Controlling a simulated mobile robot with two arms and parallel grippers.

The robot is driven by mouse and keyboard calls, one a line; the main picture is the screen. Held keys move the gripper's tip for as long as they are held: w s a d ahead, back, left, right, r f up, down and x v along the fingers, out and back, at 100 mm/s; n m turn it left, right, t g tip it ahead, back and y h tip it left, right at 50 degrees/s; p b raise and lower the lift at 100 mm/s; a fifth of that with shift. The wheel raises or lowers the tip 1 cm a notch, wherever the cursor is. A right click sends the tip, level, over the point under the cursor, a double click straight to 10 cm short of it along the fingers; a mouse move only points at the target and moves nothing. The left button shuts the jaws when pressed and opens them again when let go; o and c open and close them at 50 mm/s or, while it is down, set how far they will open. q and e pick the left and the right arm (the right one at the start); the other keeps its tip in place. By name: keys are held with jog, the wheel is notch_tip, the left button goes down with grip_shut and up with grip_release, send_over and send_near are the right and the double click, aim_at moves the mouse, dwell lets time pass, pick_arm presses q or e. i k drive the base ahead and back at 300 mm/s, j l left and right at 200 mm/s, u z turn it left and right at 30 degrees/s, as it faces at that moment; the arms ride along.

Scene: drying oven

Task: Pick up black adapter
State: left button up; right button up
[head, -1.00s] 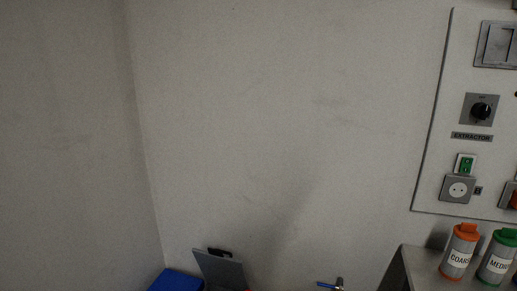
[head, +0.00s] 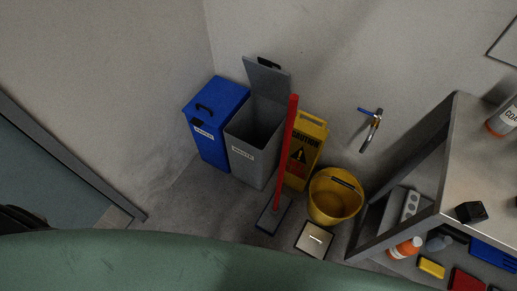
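A small black block (head: 471,212), which looks like the black adapter, sits on the metal table top (head: 480,165) at the right of the head view, close to the table's left edge. Its finer details are too small to make out. Neither of my grippers shows in this view, so nothing is seen near the block.
Below the table top are a white power strip (head: 410,205), an orange bottle (head: 405,248) and a yellow box (head: 431,267). A yellow bucket (head: 333,207), caution sign (head: 306,150), red-handled mop (head: 287,155), grey bin (head: 252,150) and blue bin (head: 213,130) stand left of the table.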

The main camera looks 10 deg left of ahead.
aim_at(472, 212)
jog(key=i+l+z, duration=0.1)
jog(key=z, duration=1.5)
jog(key=i+l, duration=0.05)
